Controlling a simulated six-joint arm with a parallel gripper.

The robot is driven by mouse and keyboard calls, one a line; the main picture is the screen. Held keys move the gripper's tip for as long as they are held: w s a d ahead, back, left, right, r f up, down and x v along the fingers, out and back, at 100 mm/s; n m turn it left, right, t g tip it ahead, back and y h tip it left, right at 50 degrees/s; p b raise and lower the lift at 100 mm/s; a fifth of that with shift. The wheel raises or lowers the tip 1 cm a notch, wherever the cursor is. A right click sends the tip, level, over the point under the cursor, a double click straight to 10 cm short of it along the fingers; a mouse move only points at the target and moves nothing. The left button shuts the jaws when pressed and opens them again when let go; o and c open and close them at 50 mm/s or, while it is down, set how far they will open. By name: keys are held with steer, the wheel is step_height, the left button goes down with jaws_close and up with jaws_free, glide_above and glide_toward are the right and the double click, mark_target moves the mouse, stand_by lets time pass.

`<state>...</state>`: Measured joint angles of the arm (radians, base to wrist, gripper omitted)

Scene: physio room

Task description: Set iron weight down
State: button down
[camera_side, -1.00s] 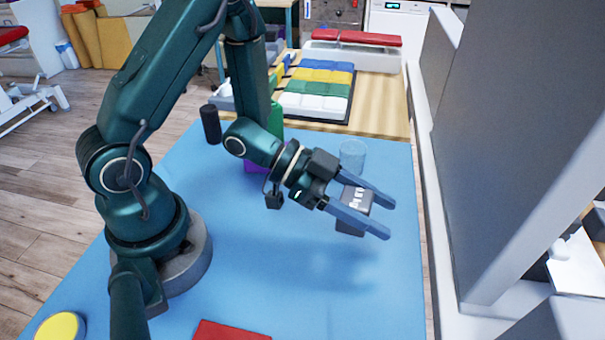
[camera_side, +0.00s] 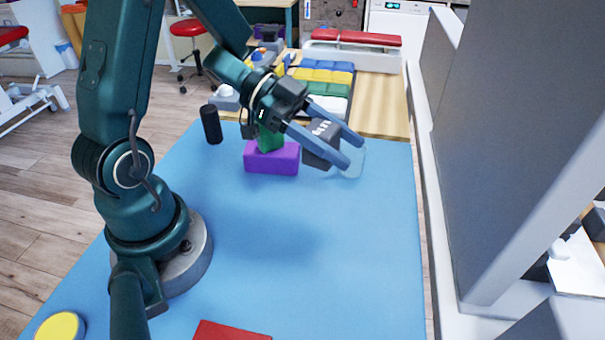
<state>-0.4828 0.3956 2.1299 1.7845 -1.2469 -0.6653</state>
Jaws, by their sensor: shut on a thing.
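The iron weight (camera_side: 320,144) is a dark grey block with white marks on its top. My gripper (camera_side: 353,152) is shut on it, with one blue finger on each side. The weight appears to be held above the blue table surface (camera_side: 330,255), near its back right part. A clear glass-like cylinder (camera_side: 353,162) stands right behind the finger ends and is partly hidden by them. I cannot tell whether the fingers touch it.
A purple block (camera_side: 271,159) lies left of the weight, with a green object (camera_side: 269,140) at it. A black cylinder (camera_side: 211,124) stands at the back left. A red flat piece (camera_side: 230,332) and a yellow disc (camera_side: 60,327) are in front. The middle and right are clear.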

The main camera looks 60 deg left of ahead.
steer(key=s+d+f+m+g, duration=0.2)
steer(key=s+d, duration=0.1)
steer(key=d, duration=0.4)
steer(key=s+d+f+m+g+h, duration=0.1)
steer(key=s+d+f+m+g, duration=0.1)
steer(key=d, duration=0.5)
steer(key=s+d+f+m+g, duration=0.1)
steer(key=s+d+f+g, duration=0.1)
steer(key=d, duration=0.4)
steer(key=shift+s+d+f+m+g+h, duration=0.2)
steer(key=shift+s+f, duration=0.1)
steer(key=shift+s, duration=0.35)
steer(key=shift+s+d+f+m+g+h, duration=0.1)
steer(key=shift+s+d+f+m+h, duration=0.15)
steer(key=shift+s, duration=0.35)
steer(key=shift+f, duration=2.05)
steer(key=shift+f, duration=0.1)
steer(key=shift+c, duration=1)
jaws_free()
steer(key=shift+f, duration=0.1)
